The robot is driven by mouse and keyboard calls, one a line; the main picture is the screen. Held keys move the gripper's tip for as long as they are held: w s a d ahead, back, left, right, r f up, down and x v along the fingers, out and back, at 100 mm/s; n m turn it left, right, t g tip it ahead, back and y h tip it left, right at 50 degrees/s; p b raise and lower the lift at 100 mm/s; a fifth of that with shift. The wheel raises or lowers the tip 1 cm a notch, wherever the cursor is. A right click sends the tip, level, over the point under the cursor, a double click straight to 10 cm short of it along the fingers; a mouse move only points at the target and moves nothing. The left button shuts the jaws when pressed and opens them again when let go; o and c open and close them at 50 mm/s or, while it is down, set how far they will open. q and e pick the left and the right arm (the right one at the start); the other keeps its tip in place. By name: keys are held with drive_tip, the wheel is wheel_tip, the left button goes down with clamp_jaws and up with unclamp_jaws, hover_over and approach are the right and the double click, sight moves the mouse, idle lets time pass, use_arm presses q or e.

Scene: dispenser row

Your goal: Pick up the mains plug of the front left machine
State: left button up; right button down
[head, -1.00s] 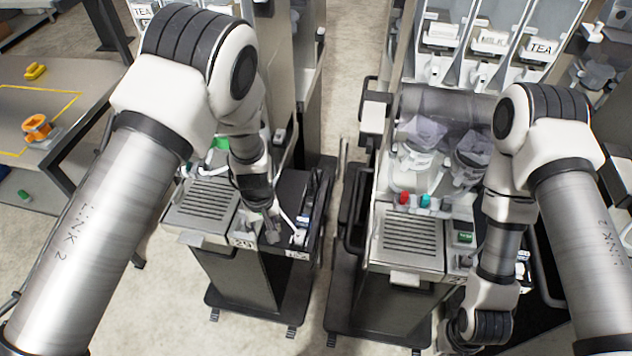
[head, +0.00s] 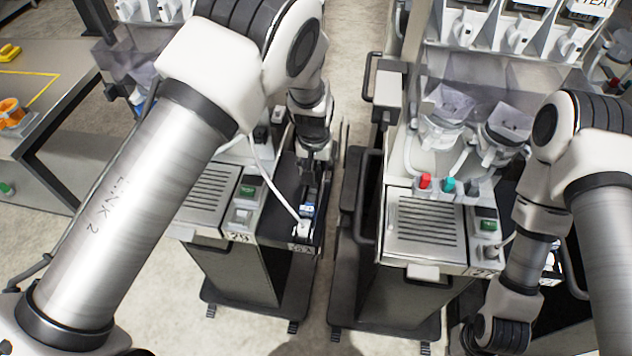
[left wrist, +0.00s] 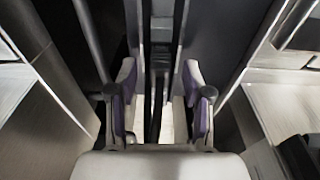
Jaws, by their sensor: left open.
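The front left machine (head: 208,195) stands left of centre in the head view, with a slatted drip tray and a dark side shelf. A white mains plug (head: 303,229) sits at the front end of this shelf, its white cable (head: 276,187) rising back to the left. My left gripper (head: 313,182) is over the shelf, behind the plug and apart from it. In the left wrist view, its two fingers (left wrist: 160,100) are spread, with a dark narrow gap and pale strips between them; I cannot make out the plug there. My right gripper is not visible.
A second machine (head: 425,228) stands to the right, with a floor gap between the two. A small blue and white item (head: 308,209) lies on the shelf just behind the plug. A table (head: 50,120) with orange and yellow items is at the far left.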

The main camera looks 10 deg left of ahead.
sight(315, 169)
use_arm(q)
drive_tip(key=shift+r, duration=0.15)
drive_tip(key=shift+s, duration=0.15)
clamp_jaws()
drive_tip(key=shift+r, duration=0.1)
wheel_tip(315, 169, up, 10)
drive_tip(key=p, duration=0.8)
drive_tip(key=shift+r+p, duration=0.3)
